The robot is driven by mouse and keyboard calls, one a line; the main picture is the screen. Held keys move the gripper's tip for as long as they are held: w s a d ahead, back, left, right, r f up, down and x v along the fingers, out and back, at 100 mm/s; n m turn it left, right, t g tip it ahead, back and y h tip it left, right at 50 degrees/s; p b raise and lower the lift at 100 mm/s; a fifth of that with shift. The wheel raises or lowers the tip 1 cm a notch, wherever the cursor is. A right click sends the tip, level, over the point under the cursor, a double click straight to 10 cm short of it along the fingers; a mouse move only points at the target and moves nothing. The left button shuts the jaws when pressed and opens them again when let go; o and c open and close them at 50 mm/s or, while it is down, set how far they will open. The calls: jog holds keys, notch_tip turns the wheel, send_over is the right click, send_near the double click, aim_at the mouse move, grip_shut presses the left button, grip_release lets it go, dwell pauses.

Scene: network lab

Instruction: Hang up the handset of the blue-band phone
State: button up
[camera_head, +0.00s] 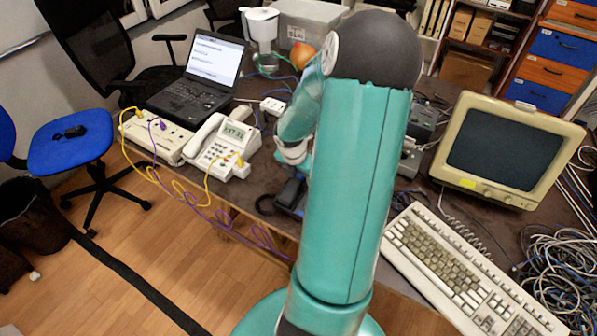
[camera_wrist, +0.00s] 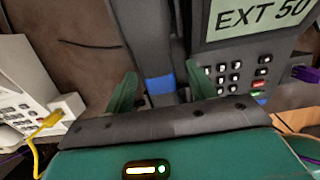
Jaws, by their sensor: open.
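The blue-band phone is dark, with a lit display reading "EXT 50" and a keypad (camera_wrist: 238,80) at the right of the wrist view. Its dark handset (camera_wrist: 150,40) runs down the picture left of the keypad, with a blue band (camera_wrist: 160,84) across it. I cannot tell whether it is seated in its cradle. My gripper (camera_wrist: 161,88) is open, with one green finger on each side of the handset near the blue band; contact is unclear. In the head view, the dark phone (camera_head: 291,194) is partly hidden by my arm, near the table's front edge.
A white phone (camera_head: 222,148), also in the wrist view (camera_wrist: 28,88), stands left with a yellow cable. Beyond it are a cream box (camera_head: 157,136) and laptop (camera_head: 190,88). A monitor (camera_head: 505,150), keyboard (camera_head: 460,270) and tangled cables (camera_head: 560,265) occupy the right.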

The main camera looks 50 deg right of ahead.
jog(key=v, duration=1.3)
jog(key=shift+r, duration=0.4)
jog(key=shift+a, duration=0.1)
